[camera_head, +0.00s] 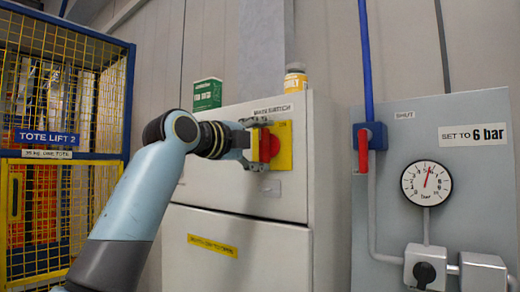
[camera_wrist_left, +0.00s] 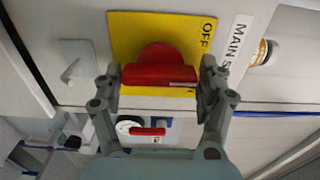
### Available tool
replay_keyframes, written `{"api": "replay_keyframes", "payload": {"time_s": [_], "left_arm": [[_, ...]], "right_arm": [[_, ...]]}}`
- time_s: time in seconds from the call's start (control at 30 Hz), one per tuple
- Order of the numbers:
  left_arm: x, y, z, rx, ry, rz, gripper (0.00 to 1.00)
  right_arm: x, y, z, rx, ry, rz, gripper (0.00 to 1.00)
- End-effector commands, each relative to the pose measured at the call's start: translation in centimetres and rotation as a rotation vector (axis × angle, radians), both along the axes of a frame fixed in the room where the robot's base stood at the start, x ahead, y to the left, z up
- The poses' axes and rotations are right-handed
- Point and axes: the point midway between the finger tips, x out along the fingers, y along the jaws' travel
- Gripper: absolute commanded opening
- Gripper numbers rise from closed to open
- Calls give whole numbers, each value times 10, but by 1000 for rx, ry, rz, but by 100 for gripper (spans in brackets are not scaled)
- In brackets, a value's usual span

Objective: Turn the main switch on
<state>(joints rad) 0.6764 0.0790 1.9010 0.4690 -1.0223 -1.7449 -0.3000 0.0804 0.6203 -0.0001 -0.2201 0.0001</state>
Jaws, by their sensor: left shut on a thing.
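The main switch is a red rotary knob (camera_head: 273,146) on a yellow plate (camera_head: 285,161) on the grey cabinet's front. In the left wrist view the red knob (camera_wrist_left: 158,73) has a raised bar, and the word OFF shows on the yellow plate (camera_wrist_left: 185,27). The bar stands about upright on the cabinet. My left gripper (camera_head: 262,144) reaches the switch from the left and is shut on the knob. In the left wrist view the gripper's fingers (camera_wrist_left: 158,82) lie at both ends of the bar. My right gripper is in neither view.
To the right is a grey panel (camera_head: 470,190) with a gauge (camera_head: 426,183) and a red valve lever (camera_head: 363,150). A yellow and blue cage (camera_head: 75,155) stands at the left.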

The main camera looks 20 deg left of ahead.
Motion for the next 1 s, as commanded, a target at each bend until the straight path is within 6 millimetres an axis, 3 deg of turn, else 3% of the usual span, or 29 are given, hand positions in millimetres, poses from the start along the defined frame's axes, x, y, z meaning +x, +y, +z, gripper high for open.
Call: {"api": "replay_keyframes", "payload": {"time_s": [0.57, 0.6, 0.7, 0.77, 1.0], "left_arm": [[0, 0, -2, 33, -7, -1, 42], [0, 0, -2, 33, -7, -1, 78], [0, 0, -2, 32, -6, -1, 91], [0, 0, -1, 31, -7, 0, 98], [0, 0, -1, 31, -9, 0, 98]], "right_arm": [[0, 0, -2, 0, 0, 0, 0], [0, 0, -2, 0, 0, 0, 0], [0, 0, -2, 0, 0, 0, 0], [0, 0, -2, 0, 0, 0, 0], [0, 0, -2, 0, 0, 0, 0]]}}
